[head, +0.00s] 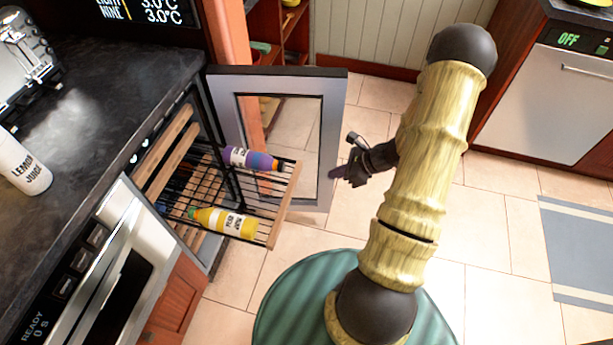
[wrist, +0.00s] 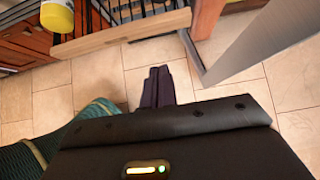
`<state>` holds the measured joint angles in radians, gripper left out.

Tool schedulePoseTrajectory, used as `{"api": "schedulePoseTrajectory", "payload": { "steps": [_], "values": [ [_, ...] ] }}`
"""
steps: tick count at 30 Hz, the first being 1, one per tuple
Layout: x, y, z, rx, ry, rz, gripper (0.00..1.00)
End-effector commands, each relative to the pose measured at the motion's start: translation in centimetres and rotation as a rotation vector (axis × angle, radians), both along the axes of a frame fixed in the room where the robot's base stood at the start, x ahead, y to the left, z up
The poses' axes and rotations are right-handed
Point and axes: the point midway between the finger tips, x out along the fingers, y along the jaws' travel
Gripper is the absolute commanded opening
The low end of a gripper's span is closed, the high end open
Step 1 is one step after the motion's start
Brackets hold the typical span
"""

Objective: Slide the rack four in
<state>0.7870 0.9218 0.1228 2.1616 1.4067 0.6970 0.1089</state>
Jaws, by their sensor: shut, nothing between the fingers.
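A wire rack with a wooden front bar (head: 284,205) is pulled out of the open cooler cabinet beneath the dark counter. A purple bottle (head: 249,158) and a yellow bottle (head: 226,222) lie on it. I cannot tell its number. In the wrist view the rack's wooden front (wrist: 122,35) crosses the top, with part of the yellow bottle (wrist: 57,17) behind it. My gripper (head: 336,173) is shut and empty, to the right of the rack front and apart from it. Its dark fingers (wrist: 158,85) are together, pointing toward the rack front.
The cooler's glass door (head: 333,130) stands open behind the rack; its edge also shows in the wrist view (wrist: 255,45). Other wooden-fronted racks (head: 168,143) sit inside the cabinet. An oven (head: 105,265) is at the lower left.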

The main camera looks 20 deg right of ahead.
Motion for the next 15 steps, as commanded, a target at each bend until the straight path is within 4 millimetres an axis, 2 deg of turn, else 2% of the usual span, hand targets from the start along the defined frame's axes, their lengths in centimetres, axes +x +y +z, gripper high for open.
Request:
{"api": "schedulePoseTrajectory", "payload": {
  "steps": [1,11,15],
  "values": [
    [0.4,0.7,-0.9,0.002,0.002,0.004,0.00],
    [2.8,4.1,-5.0,0.001,0.002,0.006,0.00],
    [4.2,5.9,-4.9,-0.002,-0.001,0.007,0.00]
  ]
}}
